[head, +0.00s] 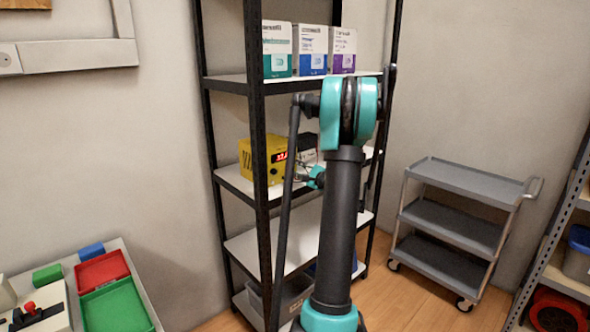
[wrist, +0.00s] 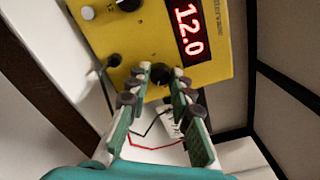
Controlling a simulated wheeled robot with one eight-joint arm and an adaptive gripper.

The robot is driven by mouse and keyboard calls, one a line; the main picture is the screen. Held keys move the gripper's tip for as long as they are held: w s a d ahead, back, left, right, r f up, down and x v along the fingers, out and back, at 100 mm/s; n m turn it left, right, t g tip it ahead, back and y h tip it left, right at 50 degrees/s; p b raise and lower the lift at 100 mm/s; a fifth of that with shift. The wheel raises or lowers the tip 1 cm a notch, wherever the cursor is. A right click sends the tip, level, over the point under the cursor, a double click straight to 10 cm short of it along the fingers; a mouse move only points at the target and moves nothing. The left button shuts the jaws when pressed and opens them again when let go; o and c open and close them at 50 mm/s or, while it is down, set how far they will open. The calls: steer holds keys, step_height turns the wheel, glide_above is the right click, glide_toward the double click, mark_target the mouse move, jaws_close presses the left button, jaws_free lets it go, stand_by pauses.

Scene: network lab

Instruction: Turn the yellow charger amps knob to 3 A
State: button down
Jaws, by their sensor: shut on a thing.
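The yellow charger (head: 259,160) sits on the middle shelf of the black rack; its front faces right and is partly hidden by my arm. In the wrist view the charger (wrist: 215,70) appears turned, with a red lit display (wrist: 188,30) reading 12.0. A black knob (wrist: 160,72) is at its lower edge. My gripper (wrist: 160,80) is shut on this knob, one fingertip on each side. The knob's pointer and scale marks cannot be read. Another black knob (wrist: 128,4) and a white button (wrist: 88,13) sit higher on the panel.
Red and black leads (wrist: 150,146) run beneath my fingers beside a pale object (wrist: 171,124). The rack's black upright (head: 257,150) stands close to the charger. A grey cart (head: 470,180) stands right.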

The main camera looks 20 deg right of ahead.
steer(key=m, duration=1.3)
steer(key=shift+m, duration=0.4)
steer(key=m, duration=1.2)
steer(key=shift+m, duration=0.3)
steer(key=c, duration=1.3)
jaws_free()
steer(key=shift+s, duration=0.1)
